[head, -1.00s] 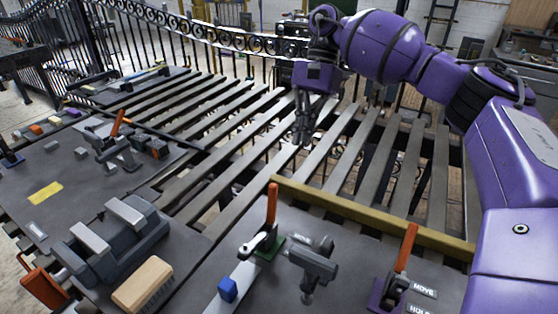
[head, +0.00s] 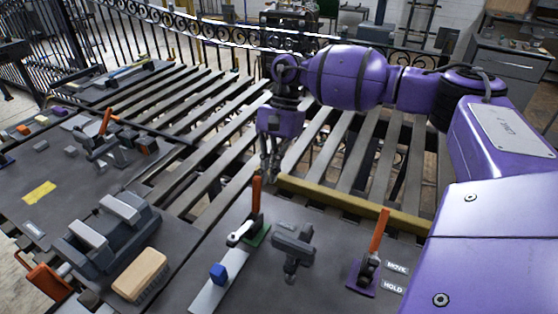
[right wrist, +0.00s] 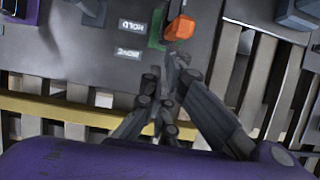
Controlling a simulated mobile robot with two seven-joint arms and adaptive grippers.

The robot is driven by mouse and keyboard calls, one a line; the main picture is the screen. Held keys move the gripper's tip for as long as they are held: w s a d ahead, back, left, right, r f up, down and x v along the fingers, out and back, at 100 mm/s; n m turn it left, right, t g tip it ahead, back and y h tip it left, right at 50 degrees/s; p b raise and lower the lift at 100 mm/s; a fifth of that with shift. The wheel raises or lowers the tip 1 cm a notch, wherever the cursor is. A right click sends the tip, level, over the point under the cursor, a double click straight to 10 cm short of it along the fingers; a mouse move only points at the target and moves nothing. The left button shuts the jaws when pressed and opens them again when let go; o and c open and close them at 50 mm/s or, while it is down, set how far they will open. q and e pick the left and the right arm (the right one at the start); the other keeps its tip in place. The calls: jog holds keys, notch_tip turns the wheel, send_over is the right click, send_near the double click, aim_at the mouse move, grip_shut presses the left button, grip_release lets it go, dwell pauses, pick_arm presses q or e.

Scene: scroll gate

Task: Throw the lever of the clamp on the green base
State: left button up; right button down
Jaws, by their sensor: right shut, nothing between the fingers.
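The clamp on the green base (head: 258,236) stands on the grey bench board, with its orange lever (head: 256,196) upright and its black-and-white arm (head: 241,233) reaching to the left. In the right wrist view the orange lever tip (right wrist: 180,28) shows at the top centre, with the green base (right wrist: 156,30) beside it. My right gripper (head: 269,170) is shut and empty, pointing down just beyond the lever, over the slats. In the right wrist view its fingers (right wrist: 165,88) lie just below the lever tip; I cannot tell whether they touch it. My left gripper is out of view.
A second orange-lever clamp on a purple base (head: 360,278) stands to the right, near MOVE and HOLD labels. A grey T-shaped part (head: 292,245) stands between them. A yellow bar (head: 350,203) runs along the board's far edge.

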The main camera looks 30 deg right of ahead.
aim_at(261, 177)
jog(key=shift+s+a+r, duration=0.35)
jog(key=shift+s+a, duration=0.1)
jog(key=shift+a, duration=0.3)
jog(key=shift+s+a+r, duration=0.35)
jog(key=shift+s+a, duration=0.1)
jog(key=shift+a, duration=0.35)
jog(key=shift+s+a+r, duration=0.35)
jog(key=shift+s+a, duration=0.1)
jog(key=shift+a, duration=0.3)
jog(key=v, duration=1.2)
jog(key=shift+w+d, duration=0.15)
jog(key=shift+w, duration=0.05)
jog(key=shift+f, duration=0.1)
